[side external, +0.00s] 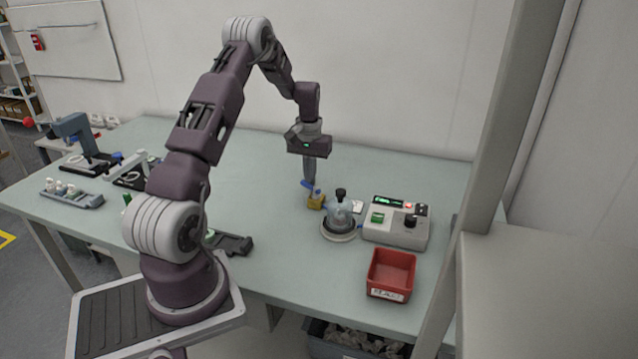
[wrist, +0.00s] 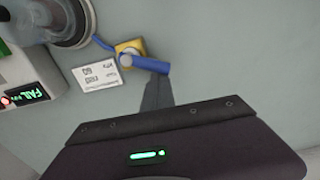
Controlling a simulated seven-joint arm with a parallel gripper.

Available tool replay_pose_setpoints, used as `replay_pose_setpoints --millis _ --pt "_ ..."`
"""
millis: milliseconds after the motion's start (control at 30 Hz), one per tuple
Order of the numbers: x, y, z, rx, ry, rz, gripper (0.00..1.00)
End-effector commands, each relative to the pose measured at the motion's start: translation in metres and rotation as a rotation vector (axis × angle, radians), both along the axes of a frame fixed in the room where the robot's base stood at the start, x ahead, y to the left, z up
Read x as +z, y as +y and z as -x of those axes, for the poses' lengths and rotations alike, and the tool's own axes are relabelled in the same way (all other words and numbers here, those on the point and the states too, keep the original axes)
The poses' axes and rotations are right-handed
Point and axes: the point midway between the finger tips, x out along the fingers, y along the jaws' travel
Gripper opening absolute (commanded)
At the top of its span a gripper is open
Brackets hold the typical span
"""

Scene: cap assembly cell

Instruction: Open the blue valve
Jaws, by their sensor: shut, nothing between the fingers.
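The blue valve handle (wrist: 150,64) is a short blue lever on a small yellow valve body (wrist: 128,47). In the side external view the blue handle (side external: 307,186) shows beside the yellow body (side external: 316,202), left of the glass jar. My gripper (side external: 309,183) points down at the handle, its fingers together. In the wrist view the dark fingers (wrist: 157,85) end at the free end of the blue handle; I cannot tell whether they touch it. Nothing shows between the fingers.
A glass jar (side external: 340,211) with a black knob stands on a round base. A grey control box (side external: 395,232) is beside it; its display (wrist: 28,97) reads FAIL. A white label card (wrist: 101,73) lies by the valve. A red bin (side external: 390,275) stands in front.

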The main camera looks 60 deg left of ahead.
Motion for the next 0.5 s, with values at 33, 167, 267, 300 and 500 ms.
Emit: replay_pose_setpoints --millis 33,167,267,300,500 --pt "0.000 0.000 0.000 0.000 0.000 0.000 0.00" --pt "0.000 0.000 0.001 0.000 0.001 0.001 0.00" --pt "0.000 0.000 0.004 0.000 0.001 0.001 0.00" --pt "0.000 0.000 0.006 0.000 0.001 0.001 0.00" --pt "0.000 0.000 0.011 -0.001 0.001 0.001 0.00"
